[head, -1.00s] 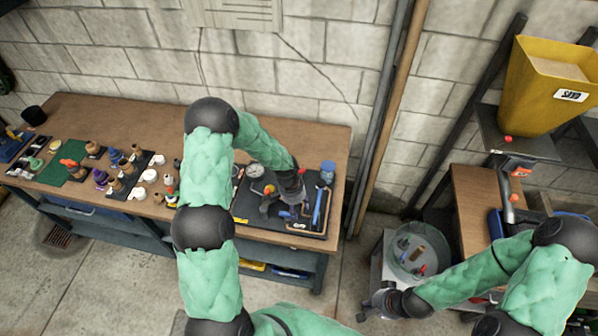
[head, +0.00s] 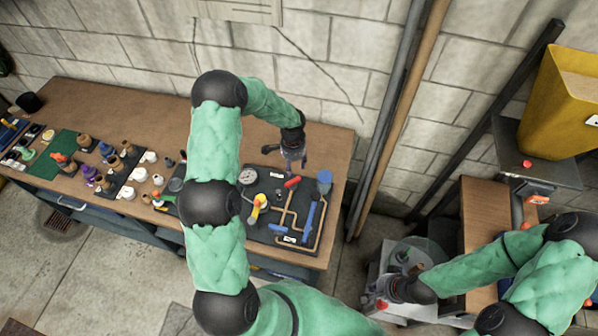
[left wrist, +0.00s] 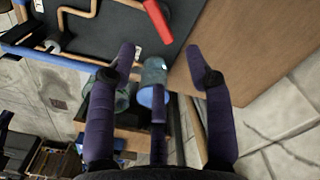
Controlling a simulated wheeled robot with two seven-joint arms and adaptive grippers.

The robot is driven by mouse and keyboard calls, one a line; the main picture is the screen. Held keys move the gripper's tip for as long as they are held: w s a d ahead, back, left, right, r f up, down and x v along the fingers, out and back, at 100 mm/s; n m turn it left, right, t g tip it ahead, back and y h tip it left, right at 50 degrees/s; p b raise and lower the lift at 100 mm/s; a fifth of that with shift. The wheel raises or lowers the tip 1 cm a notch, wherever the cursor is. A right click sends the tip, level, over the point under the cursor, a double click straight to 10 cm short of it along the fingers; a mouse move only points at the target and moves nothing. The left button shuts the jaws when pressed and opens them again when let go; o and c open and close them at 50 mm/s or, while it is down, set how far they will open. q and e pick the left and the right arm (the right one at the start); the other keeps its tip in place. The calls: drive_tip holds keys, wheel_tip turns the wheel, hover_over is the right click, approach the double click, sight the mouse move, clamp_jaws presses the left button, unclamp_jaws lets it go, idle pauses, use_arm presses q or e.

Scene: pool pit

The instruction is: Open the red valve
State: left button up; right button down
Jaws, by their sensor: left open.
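The red valve handle (head: 292,182) is a short red lever on the dark pipe board (head: 268,238), near its back edge. It also shows at the top of the left wrist view (left wrist: 158,20), beyond the fingertips. My left gripper (head: 292,160) is open and empty, just behind and above the red handle, apart from it. In the left wrist view its purple fingers (left wrist: 160,62) are spread. My right gripper (head: 385,292) is low at the right, away from the board; its fingers are too small to judge.
The board also holds a gauge (head: 248,177), a yellow valve handle (head: 260,201), a blue lever (head: 308,221) and copper pipes. A blue cylinder (head: 324,178) stands at its back right corner. Several fittings crowd the bench's left side.

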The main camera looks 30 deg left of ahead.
sight(293, 182)
use_arm(q)
drive_tip(key=f, duration=0.2)
drive_tip(key=s+f, duration=0.1)
drive_tip(key=f, duration=0.1)
drive_tip(key=shift+s+p, duration=0.1)
drive_tip(key=shift+p, duration=0.2)
drive_tip(key=f, duration=0.4)
drive_tip(key=shift+w+f+p, duration=0.15)
drive_tip(key=shift+w+p, duration=0.15)
drive_tip(key=shift+w, duration=0.05)
drive_tip(key=shift+s+f, duration=0.15)
drive_tip(key=shift+f, duration=0.9)
use_arm(e)
drive_tip(key=shift+s+r, duration=0.3)
drive_tip(key=shift+r, duration=0.5)
use_arm(q)
clamp_jaws()
use_arm(e)
drive_tip(key=shift+f, duration=0.1)
